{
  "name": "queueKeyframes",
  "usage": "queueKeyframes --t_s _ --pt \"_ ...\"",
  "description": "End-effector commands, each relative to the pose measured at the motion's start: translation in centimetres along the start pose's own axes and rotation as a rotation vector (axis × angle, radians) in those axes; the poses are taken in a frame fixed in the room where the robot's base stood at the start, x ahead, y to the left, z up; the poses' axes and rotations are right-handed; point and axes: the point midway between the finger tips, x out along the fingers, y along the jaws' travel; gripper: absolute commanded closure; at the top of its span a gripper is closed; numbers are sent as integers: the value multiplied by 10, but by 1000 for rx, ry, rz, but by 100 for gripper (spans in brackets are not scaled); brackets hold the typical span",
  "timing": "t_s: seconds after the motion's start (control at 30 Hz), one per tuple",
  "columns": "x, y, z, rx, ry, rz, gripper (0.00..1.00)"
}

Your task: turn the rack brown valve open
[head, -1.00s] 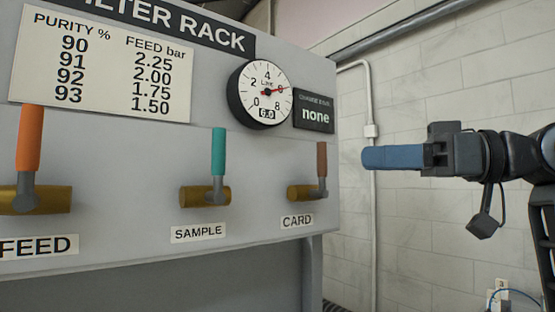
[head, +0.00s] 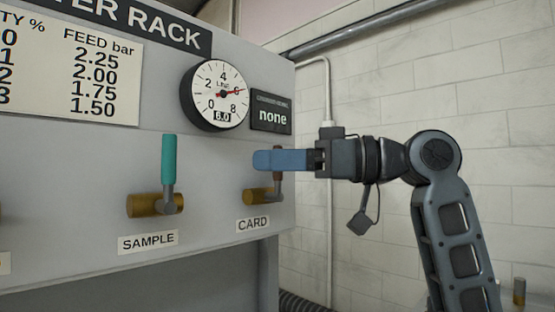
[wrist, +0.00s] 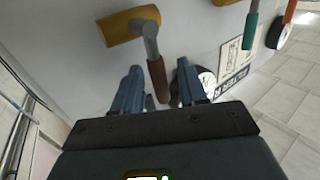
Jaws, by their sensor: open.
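The brown valve (head: 261,196) is the one above the CARD label on the rack front. It has a brass body and a brown lever that stands upright in the head view. My gripper (head: 258,160) covers the upper part of that lever there. In the wrist view, the brown lever (wrist: 159,82) points into the gap between the two blue fingers of my gripper (wrist: 158,75). The fingers are apart, one on each side of the lever, with a gap visible. I cannot tell how deep the lever sits between them.
The teal SAMPLE valve (head: 168,163) stands left of the brown one, its lever upright. An orange lever (wrist: 290,12) shows in the wrist view. A round gauge (head: 218,95) reading 6.0 and a dark sign (head: 271,114) reading "none" are above. A tiled wall is right.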

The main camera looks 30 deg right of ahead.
Motion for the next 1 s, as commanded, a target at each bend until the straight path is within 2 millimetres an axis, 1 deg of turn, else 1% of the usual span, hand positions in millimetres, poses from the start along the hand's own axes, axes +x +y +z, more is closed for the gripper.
queueKeyframes --t_s 0.03,0.07,0.47,1.0 --pt "0 0 0 0 0 0 58" --pt "0 0 0 0 0 0 61" --pt "0 0 0 0 0 0 99" --pt "-1 1 0 12 9 0 100"
